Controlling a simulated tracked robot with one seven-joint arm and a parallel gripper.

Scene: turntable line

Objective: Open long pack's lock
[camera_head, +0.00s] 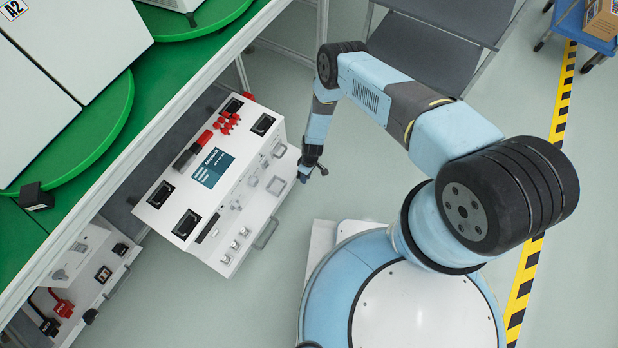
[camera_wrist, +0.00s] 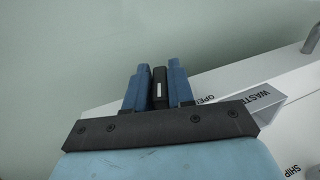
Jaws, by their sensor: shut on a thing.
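The long pack (camera_head: 243,150) is a white box with a dark display, black fittings and red terminals on its top. It stands beside the green-topped line. Its right side carries latches, knobs and handles. My gripper (camera_head: 308,174) is at that right side, near the far end. In the wrist view, my gripper's blue fingers (camera_wrist: 158,88) are shut on a narrow black piece (camera_wrist: 159,84) with a white mark. Whether this piece is a lock part or a loose item, and whether it touches the pack, I cannot tell.
The green line (camera_head: 185,65) with white cases (camera_head: 40,60) runs along the left. A second white unit (camera_head: 85,265) sits under it. In the wrist view, a white surface (camera_wrist: 270,75) bears the words OPEN, WASTE and SHIP. A grey rack (camera_head: 430,50) stands behind my arm.

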